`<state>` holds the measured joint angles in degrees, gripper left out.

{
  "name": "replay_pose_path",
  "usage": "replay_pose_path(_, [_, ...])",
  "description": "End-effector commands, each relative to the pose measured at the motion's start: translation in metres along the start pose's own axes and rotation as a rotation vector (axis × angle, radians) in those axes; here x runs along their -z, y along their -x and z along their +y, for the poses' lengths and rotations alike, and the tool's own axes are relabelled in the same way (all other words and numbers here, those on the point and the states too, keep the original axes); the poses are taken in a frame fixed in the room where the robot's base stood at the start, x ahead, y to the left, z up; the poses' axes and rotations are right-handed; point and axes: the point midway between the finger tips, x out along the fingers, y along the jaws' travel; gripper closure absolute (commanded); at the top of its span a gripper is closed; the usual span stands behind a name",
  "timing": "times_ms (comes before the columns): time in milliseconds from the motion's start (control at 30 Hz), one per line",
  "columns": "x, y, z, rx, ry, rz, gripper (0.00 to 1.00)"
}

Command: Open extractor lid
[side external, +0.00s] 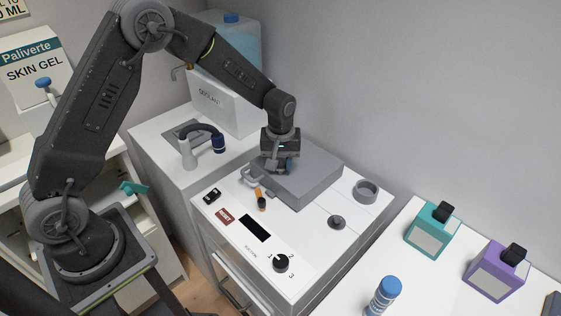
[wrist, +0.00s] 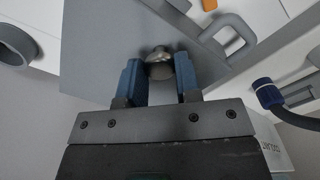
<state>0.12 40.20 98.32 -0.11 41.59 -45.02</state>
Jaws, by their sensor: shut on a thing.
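The extractor lid (side external: 315,168) is a flat grey slab on top of the white machine (side external: 330,245). It fills much of the wrist view (wrist: 105,50). My gripper (side external: 281,166) is over the lid's near-left part. In the wrist view, its blue fingers (wrist: 160,75) stand on either side of a rounded metallic knob (wrist: 159,62) on the lid and are shut on it. In the side view the knob is hidden by my gripper. I cannot tell whether the lid is raised at all.
A grey loop handle (side external: 252,177) and an orange lever (side external: 258,193) sit beside the lid. A grey ring (side external: 366,191) and black dial (side external: 281,263) are on the machine top. A faucet (side external: 218,143) stands left.

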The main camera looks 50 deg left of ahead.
Motion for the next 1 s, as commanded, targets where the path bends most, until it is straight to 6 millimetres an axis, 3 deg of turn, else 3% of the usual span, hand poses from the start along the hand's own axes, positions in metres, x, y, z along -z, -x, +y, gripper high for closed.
replay_pose_path(567, [0.005,0.018,0.007,-0.01,0.0,0.01,1.0])
replay_pose_path(1000, [0.028,0.071,0.031,-0.015,0.0,0.012,1.0])
